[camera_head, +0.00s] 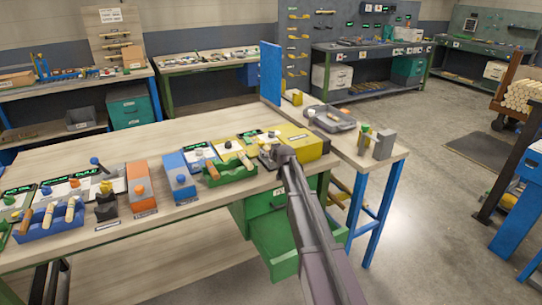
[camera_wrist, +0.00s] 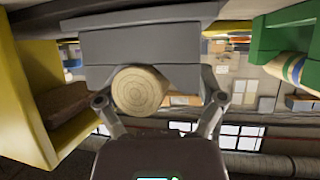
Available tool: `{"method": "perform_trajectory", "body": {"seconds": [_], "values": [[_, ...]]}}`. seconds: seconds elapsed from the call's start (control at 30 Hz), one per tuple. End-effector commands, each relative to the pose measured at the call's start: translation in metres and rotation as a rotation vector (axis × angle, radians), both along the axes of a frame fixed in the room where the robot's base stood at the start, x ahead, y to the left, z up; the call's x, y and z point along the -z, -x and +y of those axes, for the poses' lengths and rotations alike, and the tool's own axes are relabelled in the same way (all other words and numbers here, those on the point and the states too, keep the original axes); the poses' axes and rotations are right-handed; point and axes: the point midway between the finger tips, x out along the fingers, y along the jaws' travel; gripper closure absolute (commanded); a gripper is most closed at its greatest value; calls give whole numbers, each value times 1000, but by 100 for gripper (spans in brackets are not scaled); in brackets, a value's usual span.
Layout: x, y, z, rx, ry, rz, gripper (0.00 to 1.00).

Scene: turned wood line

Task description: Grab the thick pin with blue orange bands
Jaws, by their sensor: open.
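In the wrist view a thick pale wooden pin (camera_wrist: 140,90) shows its round end, with growth rings, against a grey holder (camera_wrist: 150,45). The end lies between the open fingers of my gripper (camera_wrist: 159,92), nearer the left finger. Both fingers look clear of it; its sides and any bands are hidden. Another pin (camera_wrist: 297,69), with green, blue and yellowish bands, lies in a green holder at the right edge. In the head view my gripper (camera_head: 268,156) is at the bench's right end, between a green holder (camera_head: 232,174) with wooden pins and a yellow box (camera_head: 302,142).
The yellow box wall (camera_wrist: 25,100) stands close at the left in the wrist view. In the head view orange (camera_head: 141,189) and blue (camera_head: 178,180) blocks stand in a row leftward. A grey tray (camera_head: 333,118) sits on the side table. The bench's back left is clear.

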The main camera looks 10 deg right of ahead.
Motion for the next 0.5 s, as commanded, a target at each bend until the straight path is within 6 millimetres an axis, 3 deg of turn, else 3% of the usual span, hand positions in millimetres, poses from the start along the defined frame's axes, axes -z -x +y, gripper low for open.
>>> {"method": "perform_trajectory", "body": {"seconds": [0.33,0.5], "values": [[0,0,0,0,0,0,15],[0,0,0,0,0,0,66]]}}
